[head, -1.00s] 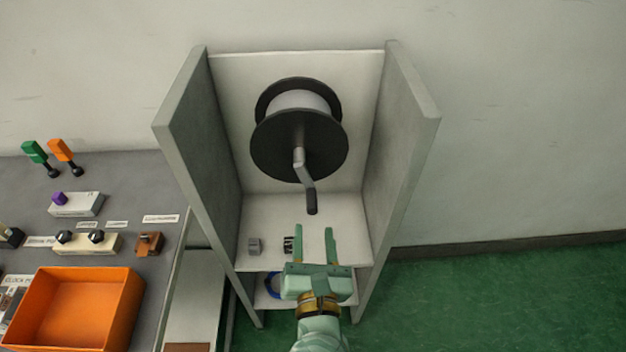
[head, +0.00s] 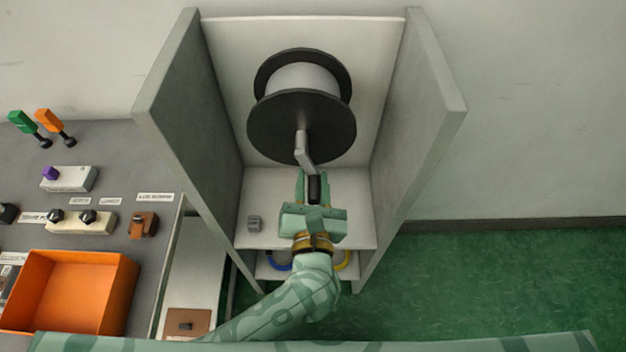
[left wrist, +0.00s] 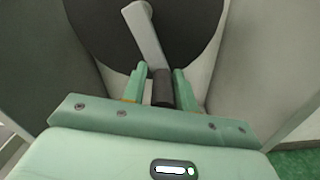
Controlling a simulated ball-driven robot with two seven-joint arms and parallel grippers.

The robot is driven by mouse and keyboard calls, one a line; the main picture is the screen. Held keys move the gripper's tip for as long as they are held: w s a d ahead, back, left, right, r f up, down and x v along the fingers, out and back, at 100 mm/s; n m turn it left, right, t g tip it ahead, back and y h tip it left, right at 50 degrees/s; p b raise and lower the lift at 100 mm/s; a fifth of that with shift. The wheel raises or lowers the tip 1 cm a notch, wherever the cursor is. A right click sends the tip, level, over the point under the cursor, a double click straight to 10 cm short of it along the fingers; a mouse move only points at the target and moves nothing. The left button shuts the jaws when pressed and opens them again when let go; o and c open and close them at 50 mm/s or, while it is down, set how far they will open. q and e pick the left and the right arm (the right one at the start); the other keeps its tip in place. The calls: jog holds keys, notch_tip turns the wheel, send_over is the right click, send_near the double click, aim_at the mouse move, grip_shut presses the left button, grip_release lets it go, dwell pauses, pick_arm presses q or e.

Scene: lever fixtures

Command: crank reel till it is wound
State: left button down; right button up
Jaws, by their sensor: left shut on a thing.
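The reel (head: 302,125) has black flanges and a pale wound core, and stands at the back of a grey cabinet. Its grey crank arm (head: 304,151) hangs down from the hub, ending in a dark handle (head: 314,188). My left gripper (head: 314,184) is shut on the handle, with one green finger on each side. In the left wrist view the dark handle (left wrist: 163,88) sits between the fingers, and the crank arm (left wrist: 145,35) rises up and left from it. My right gripper is not seen in these frames.
Grey cabinet side walls (head: 187,110) and (head: 415,120) flank the reel closely. A bench with an orange bin (head: 68,292) and switches stands at left. Green floor at right is clear.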

pick_arm(q)
jog(key=shift+r, duration=0.1)
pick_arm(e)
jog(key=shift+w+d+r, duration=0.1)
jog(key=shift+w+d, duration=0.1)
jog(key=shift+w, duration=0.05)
pick_arm(q)
jog(key=shift+m+p, duration=0.3)
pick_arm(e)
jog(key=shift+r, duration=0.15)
